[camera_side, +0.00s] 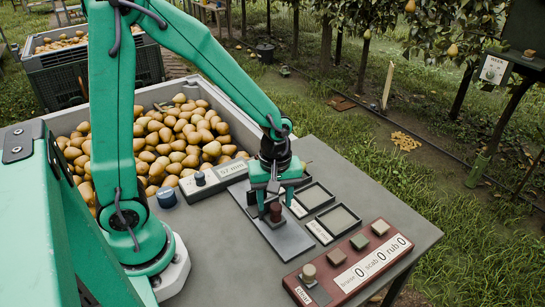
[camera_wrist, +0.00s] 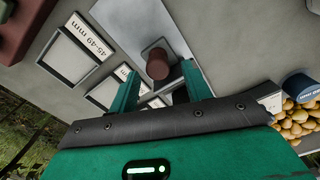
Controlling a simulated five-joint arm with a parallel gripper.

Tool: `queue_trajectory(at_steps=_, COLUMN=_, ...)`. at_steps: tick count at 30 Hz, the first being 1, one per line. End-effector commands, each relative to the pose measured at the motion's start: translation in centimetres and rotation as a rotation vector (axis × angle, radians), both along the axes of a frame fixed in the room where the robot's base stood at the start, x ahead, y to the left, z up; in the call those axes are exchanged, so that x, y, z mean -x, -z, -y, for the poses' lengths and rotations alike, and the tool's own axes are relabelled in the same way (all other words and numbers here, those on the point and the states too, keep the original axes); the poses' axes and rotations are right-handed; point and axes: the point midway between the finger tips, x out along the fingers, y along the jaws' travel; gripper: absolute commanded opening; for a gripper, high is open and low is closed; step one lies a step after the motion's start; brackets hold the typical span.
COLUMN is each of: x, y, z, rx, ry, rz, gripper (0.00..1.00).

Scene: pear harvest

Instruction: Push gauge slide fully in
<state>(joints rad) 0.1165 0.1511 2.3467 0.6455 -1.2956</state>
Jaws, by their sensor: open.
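The gauge (camera_side: 228,170) is a dark block with a pale display reading about 57 mm. A flat grey plate (camera_side: 284,241) runs from beside it toward the front of the table. A dark red-brown knob (camera_side: 275,211) stands upright on the plate, taken as the slide's handle; it also shows in the wrist view (camera_wrist: 157,64) on a small metal piece. My gripper (camera_side: 273,204) points down over the plate, open, its fingers on either side of the knob. In the wrist view the knob appears between the fingertips (camera_wrist: 158,72); contact cannot be told.
Black-framed trays (camera_side: 339,219) with size labels lie just right of my gripper. A red counter panel (camera_side: 350,263) with buttons sits at the front right. A pear bin (camera_side: 222,113) stands behind the table. A blue knob (camera_side: 166,197) is at left.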

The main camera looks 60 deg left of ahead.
Motion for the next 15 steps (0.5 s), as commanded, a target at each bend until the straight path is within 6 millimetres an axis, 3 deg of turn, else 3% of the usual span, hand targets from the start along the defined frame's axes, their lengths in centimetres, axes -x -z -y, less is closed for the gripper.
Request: queue_trajectory(at_steps=15, x=-0.1, y=-5.7, z=0.0, rx=0.001, ry=-0.002, rz=0.004, gripper=0.49)
